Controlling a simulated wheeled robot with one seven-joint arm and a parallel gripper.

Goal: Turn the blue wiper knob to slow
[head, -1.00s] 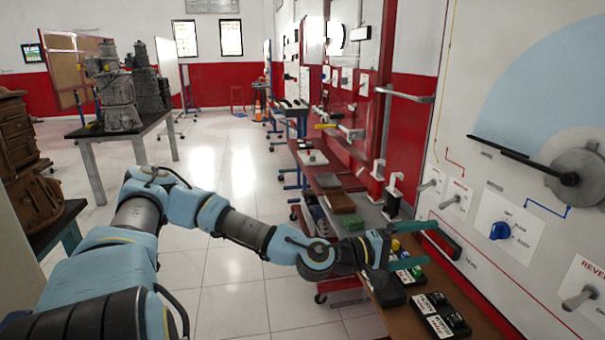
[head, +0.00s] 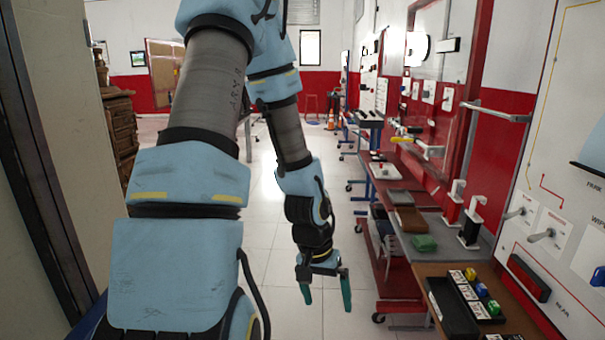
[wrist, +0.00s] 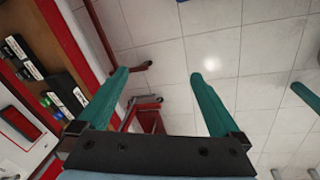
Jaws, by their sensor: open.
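The blue wiper knob (head: 599,279) is cut off at the right edge of the head view, on the white trainer panel (head: 545,140). Only its left part shows, so its setting cannot be read. My gripper (head: 326,302) hangs pointing down over the floor, well to the left of the panel and apart from it. Its two green fingers are spread with nothing between them. In the wrist view the open fingers (wrist: 157,82) have only floor tiles and a red stand's foot between them. The knob cannot be made out in the wrist view.
Grey switch levers (head: 541,236) stick out left of the knob. A grab bar (head: 497,112) juts out further back.

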